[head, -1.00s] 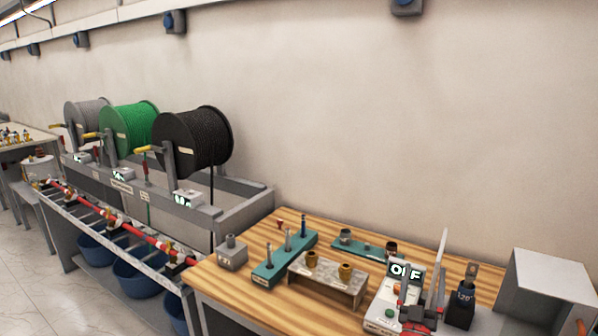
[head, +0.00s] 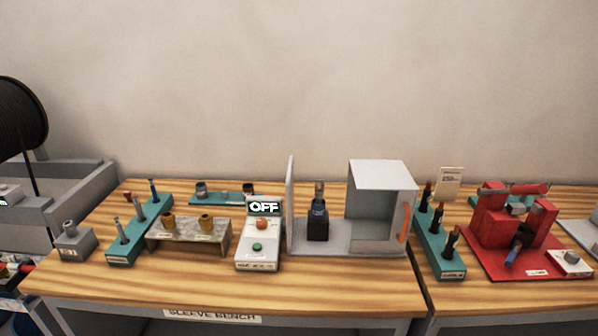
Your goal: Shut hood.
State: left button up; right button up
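The hood (head: 382,176) is a light grey box with an orange upright handle (head: 404,223) on its right front edge. It stands at the right end of a grey base (head: 335,243). A thin upright panel (head: 290,205) stands at the base's left end. Between panel and hood, a dark block with a post (head: 318,222) stands uncovered, so the hood is open, away to its right. Neither of my grippers is in view.
Left of the base is a control box (head: 259,245) reading OFF, with orange and green buttons. A teal rack (head: 440,250) stands close to the hood's right, then a red press (head: 515,240). The wooden bench front (head: 350,285) is clear.

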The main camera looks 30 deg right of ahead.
aim_at(376, 189)
jog(key=z, duration=1.35)
